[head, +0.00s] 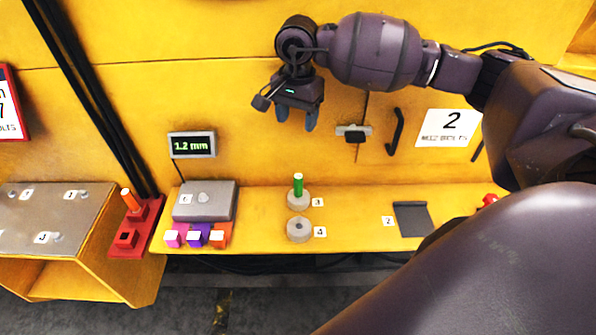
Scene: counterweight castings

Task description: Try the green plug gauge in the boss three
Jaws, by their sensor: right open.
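The green plug gauge (298,187) stands upright at boss three (299,203), a round grey boss beside the label 3. Its lower end is hidden in or behind the boss top, and I cannot tell how deep it sits. My right gripper (297,119) is open and empty, with its fingers pointing down. In the picture it is above the green plug gauge and apart from it. My left gripper is not in view.
Boss four (299,230) is just in front, with a dark hole. Left are a grey block (205,202), a display reading 1.2 mm (191,145), small coloured blocks (196,238) and a red holder (146,240) with an orange plug (130,199). A dark plate (412,219) lies right.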

